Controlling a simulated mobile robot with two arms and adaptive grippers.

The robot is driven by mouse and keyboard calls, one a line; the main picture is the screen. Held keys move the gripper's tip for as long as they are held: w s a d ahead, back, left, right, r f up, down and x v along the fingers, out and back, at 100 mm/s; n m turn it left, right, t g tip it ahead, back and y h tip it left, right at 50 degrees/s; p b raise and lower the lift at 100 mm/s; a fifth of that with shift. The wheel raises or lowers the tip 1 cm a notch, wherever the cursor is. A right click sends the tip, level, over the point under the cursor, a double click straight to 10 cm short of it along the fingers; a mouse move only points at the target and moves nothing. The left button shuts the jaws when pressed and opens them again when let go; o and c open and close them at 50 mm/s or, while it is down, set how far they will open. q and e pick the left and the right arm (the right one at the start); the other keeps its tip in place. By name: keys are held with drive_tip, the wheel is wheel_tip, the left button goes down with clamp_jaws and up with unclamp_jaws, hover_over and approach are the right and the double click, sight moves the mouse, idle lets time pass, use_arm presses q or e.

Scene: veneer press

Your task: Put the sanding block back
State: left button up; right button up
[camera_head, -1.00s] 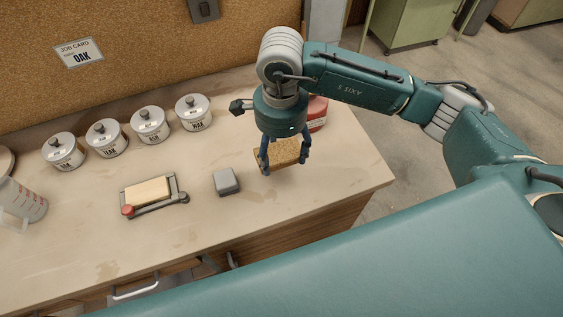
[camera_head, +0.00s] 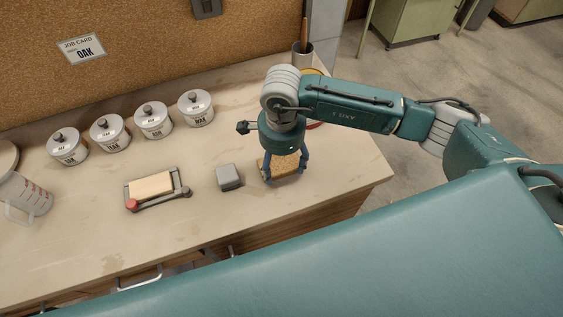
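A tan, grainy block (camera_head: 284,166), which looks like the sanding block, is at the right part of the workbench. My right gripper (camera_head: 286,168) points down with its fingers on either side of this block and is shut on it. The block is at or just above the bench top; I cannot tell whether it touches. A small grey block (camera_head: 229,177) sits just left of it, apart. My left gripper is not in view.
Several lidded white canisters (camera_head: 152,121) line the back. A framed pale block with a red knob (camera_head: 152,186) and a measuring jug (camera_head: 27,196) stand left. A brush cup (camera_head: 302,54) and a partly hidden red container stand behind my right arm. The bench front (camera_head: 200,222) is clear.

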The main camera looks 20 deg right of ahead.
sight(282, 166)
drive_tip(key=o, duration=0.4)
drive_tip(key=shift+r, duration=0.1)
drive_tip(key=shift+r, duration=0.2)
wheel_tip(282, 166, up, 12)
drive_tip(key=b, duration=0.3)
drive_tip(key=shift+f+b, duration=0.1)
drive_tip(key=shift+b, duration=0.3)
